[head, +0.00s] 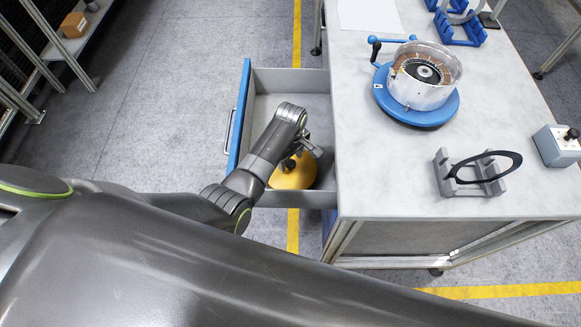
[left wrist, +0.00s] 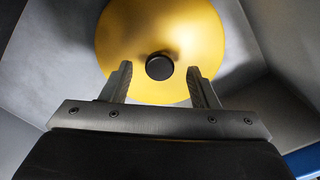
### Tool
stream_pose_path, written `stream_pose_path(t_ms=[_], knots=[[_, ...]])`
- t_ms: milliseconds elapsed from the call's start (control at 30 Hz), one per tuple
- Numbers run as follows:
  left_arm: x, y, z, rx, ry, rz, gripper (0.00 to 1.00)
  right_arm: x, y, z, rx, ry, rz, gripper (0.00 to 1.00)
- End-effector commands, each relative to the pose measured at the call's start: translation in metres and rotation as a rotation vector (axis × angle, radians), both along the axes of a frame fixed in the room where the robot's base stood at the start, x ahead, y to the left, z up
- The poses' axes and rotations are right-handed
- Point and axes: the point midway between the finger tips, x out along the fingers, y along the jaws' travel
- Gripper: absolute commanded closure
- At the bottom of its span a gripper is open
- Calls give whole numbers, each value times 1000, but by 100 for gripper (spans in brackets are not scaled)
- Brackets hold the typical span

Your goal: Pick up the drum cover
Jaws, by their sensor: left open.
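The drum cover, a yellow round disc with a black knob, lies in the open drawer (head: 262,82). In the head view the drum cover (head: 292,178) is partly hidden by my left arm and gripper. My left gripper (head: 304,157) is over it, inside the drawer's outline. In the left wrist view the drum cover (left wrist: 205,40) fills the top middle, and its black knob (left wrist: 159,67) sits between and slightly beyond the open fingertips of the left gripper (left wrist: 158,75). The fingers do not appear to touch the knob. My right gripper is not in view.
The workbench (head: 360,150) stands right of the drawer. On it are a clear-walled drum on a blue turntable (head: 440,108), a black ring in a grey stand (head: 470,178), a grey box with a knob (head: 558,146) and blue holders (head: 458,28). Drawer walls surround the cover.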

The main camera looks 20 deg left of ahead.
Motion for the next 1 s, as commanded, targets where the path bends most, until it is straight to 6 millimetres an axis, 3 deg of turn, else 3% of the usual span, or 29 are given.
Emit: stream_pose_path(t_ms=[333, 733, 1000], knots=[[0, 0, -6, 0, -1, 0, 47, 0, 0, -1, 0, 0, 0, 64], [0, 0, -6, 0, 0, 0, 99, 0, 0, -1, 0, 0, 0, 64], [0, 0, -5, 0, -1, 0, 100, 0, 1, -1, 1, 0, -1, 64]])
